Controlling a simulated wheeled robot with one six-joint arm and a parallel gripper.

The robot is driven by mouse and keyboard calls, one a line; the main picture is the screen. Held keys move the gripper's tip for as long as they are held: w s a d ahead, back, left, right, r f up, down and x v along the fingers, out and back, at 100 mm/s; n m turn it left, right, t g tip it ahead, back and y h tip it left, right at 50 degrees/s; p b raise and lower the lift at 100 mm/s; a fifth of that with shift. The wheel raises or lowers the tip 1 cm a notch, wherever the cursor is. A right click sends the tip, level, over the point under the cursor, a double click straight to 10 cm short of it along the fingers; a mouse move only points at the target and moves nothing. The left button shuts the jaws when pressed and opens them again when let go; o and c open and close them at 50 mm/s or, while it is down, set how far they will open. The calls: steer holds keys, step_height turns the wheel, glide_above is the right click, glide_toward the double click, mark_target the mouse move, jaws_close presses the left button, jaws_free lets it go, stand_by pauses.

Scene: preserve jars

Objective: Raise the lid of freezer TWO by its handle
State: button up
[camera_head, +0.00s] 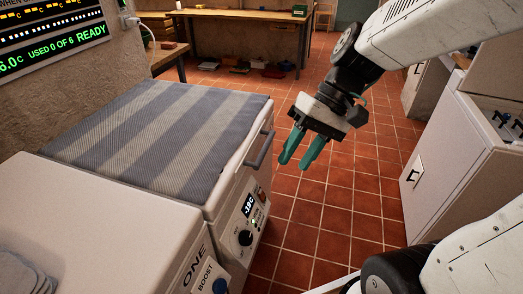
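A white chest freezer (229,199) stands left of centre beyond the one marked ONE. I cannot read a TWO on it, so I cannot confirm its name. Its lid is down, with a grey-and-cream striped cloth (160,135) spread over the top. A grey bar handle (260,149) is fixed at the lid's front edge. My gripper (293,162) has teal fingers pointing down and left, spread apart with nothing between them. It appears just right of the handle, over the floor, and is not touching it.
Freezer ONE (110,225) fills the lower left, with grey pads (22,274) on top. A white cabinet (452,165) stands at right. A wooden table (245,15) is at the back. Red tiled floor (330,215) lies clear between freezers and cabinet. A display (50,35) hangs on the wall.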

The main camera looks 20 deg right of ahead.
steer(key=w+f+m+t+y, duration=0.15)
steer(key=w+f+y, duration=0.35)
steer(key=w, duration=0.5)
steer(key=m+t, duration=0.6)
steer(key=t, duration=0.3)
glide_toward(265, 149)
step_height(265, 149, down, 2)
steer(key=w+a, duration=0.2)
steer(key=w, duration=0.1)
steer(key=shift+y, duration=0.4)
steer(key=x, duration=0.7)
steer(key=shift+f, duration=0.2)
steer(key=shift+d, duration=0.1)
jaws_close()
